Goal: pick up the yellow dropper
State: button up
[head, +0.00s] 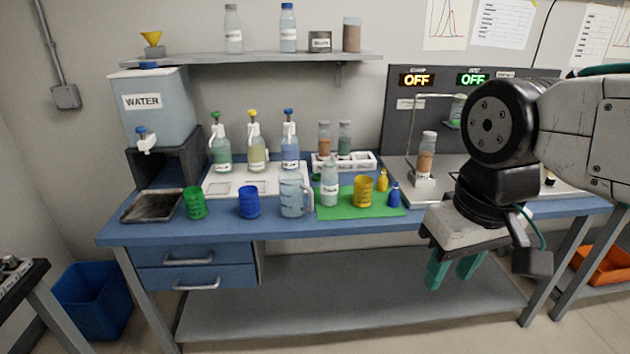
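The yellow dropper (383,181) is a small upright bottle with a narrow tip. It stands toward the right rear of the green mat (333,212), just right of a yellow beaker (363,191). A similar blue dropper (394,197) stands close in front of it, to the right. My gripper (453,274) has teal fingers pointing down with a gap between them. It is open and empty, in front of the bench's front edge, to the right of and lower in the picture than the dropper. The dropper is in plain view, with its base partly hidden.
On the blue bench (190,232) stand a clear jug (294,197), a blue beaker (249,202), a green beaker (194,203) and several pump bottles. A machine with a vial (427,155) stands right of the droppers. A rack (365,162) is behind.

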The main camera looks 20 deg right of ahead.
aim_at(382, 184)
jog(key=u, duration=0.3)
jog(key=i, duration=1.4)
jog(key=z, duration=0.7)
